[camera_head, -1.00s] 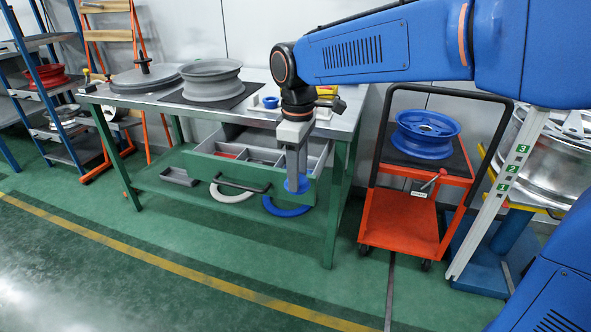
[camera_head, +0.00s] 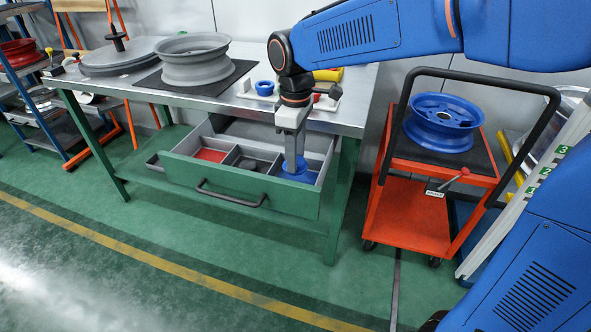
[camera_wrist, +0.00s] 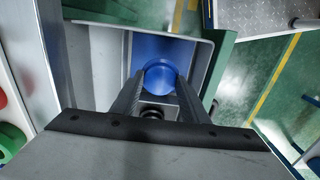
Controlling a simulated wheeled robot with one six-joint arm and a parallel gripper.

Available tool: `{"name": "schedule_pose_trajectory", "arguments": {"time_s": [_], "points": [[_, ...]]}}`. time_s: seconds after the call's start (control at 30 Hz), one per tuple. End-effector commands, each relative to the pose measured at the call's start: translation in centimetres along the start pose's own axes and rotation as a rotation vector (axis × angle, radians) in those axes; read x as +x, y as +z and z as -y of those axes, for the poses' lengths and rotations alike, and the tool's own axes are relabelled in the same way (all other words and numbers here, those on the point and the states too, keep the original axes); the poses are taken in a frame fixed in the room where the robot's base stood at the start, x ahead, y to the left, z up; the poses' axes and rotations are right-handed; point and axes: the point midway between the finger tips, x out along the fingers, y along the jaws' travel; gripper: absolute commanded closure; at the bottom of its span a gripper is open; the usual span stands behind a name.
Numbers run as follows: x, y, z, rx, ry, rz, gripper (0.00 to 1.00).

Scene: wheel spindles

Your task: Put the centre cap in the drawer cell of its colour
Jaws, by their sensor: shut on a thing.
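The drawer (camera_head: 235,195) under the bench is open, with a red-lined cell at left, a grey cell in the middle and a blue-lined cell (camera_wrist: 168,47) at right. My gripper (camera_head: 293,166) points down into the right cell. It is shut on a round blue centre cap (camera_wrist: 160,76), which sits between the fingertips in the wrist view. The cap is over the blue floor of that cell, inside its grey walls. Blue on blue, I cannot tell whether the cap touches the floor.
The bench top (camera_head: 110,92) carries a grey wheel (camera_head: 195,62) on a dark mat and a white tray with a blue ring (camera_head: 264,88). An orange trolley (camera_head: 405,215) with a blue wheel (camera_head: 440,122) stands at right. The green floor in front is clear.

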Motion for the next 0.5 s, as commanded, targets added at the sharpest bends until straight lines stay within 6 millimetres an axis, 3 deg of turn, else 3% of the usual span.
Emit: {"name": "schedule_pose_trajectory", "arguments": {"time_s": [0.5], "points": [[4.9,0.0,0.0,0.000,-0.001,0.001,0.81]]}}
